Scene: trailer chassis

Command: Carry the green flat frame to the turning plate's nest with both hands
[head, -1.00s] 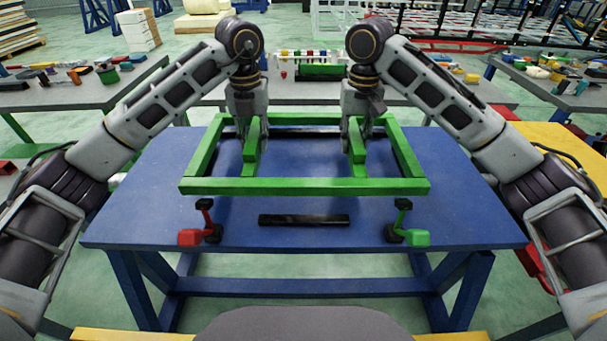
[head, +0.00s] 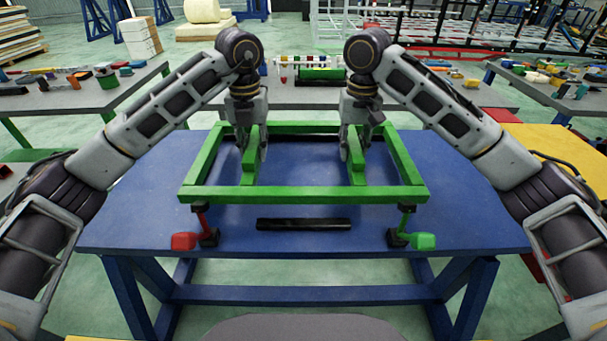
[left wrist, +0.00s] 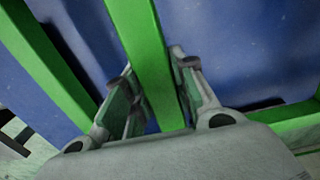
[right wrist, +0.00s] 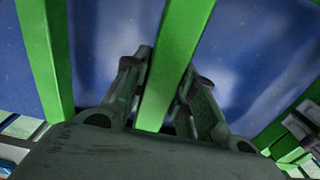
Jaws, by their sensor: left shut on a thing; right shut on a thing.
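The green flat frame (head: 300,194) is a rectangle with two inner bars, held roughly level over the blue table top (head: 140,215). My left gripper (head: 251,158) is shut on its left inner bar, which also shows between the fingers in the left wrist view (left wrist: 150,65). My right gripper (head: 356,158) is shut on the right inner bar, also seen in the right wrist view (right wrist: 178,60). A black bar (head: 304,225) lies on the table in front of the frame. I cannot tell whether the frame touches anything below; no separate turning plate is clear.
A red-handled clamp (head: 185,241) and a green-handled clamp (head: 424,241) stand at the table's front left and right, their tops close under the frame's front bar in the picture. Grey tables with small parts (head: 60,97) stand behind on both sides.

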